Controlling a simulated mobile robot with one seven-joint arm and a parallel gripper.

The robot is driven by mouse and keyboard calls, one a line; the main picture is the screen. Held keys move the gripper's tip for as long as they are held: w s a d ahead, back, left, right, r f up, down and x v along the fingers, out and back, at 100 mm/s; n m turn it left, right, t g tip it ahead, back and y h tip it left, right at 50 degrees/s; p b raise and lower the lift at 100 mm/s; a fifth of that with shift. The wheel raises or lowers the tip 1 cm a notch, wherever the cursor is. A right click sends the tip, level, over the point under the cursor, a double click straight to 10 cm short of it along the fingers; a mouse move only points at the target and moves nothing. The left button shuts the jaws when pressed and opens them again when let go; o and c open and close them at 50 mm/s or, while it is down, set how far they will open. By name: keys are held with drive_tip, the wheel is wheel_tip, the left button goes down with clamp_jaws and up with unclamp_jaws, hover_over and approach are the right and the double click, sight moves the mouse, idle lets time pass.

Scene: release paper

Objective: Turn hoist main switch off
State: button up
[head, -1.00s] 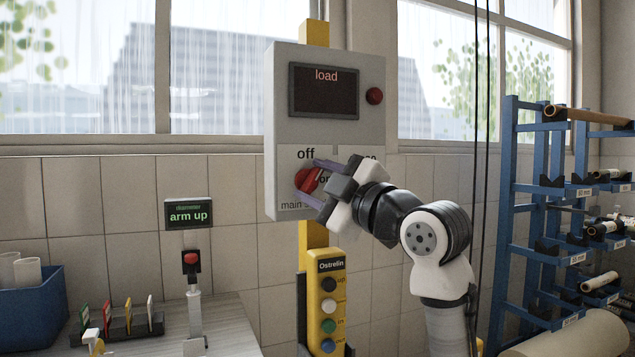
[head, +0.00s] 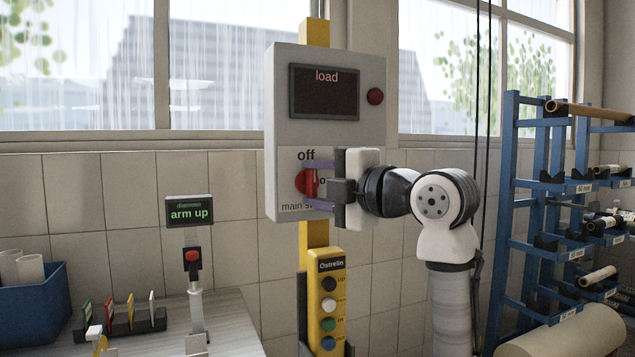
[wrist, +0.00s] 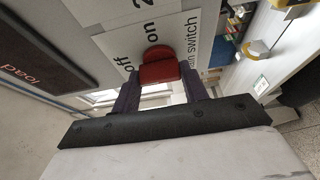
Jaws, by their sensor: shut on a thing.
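The main switch is a red knob (head: 304,183) with a raised handle on the white label plate of the grey hoist box (head: 375,135). "off" is printed above it and "on" to its right, partly hidden by my gripper. The handle stands about upright, in line with "off". My gripper (head: 318,184) comes from the right, with one purple finger above the handle and one below, shut on it. In the wrist view, the red handle (wrist: 159,72) lies between the two dark fingers of my gripper (wrist: 160,84).
The box's display (head: 325,92) reads "load", with a red button (head: 375,96) beside it. A yellow pendant (head: 328,305) hangs below. An "arm up" display (head: 189,212) stands left, over a red button (head: 191,256). A blue rack (head: 500,220) with rolls stands right.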

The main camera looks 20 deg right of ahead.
idle(0.3)
drive_tip(key=o, duration=1)
drive_tip(key=b+v, duration=0.3)
drive_tip(key=v, duration=1)
drive_tip(key=shift+s+d+b, duration=0.2)
drive_tip(key=shift+s+b, duration=0.1)
drive_tip(key=shift+s, duration=0.1)
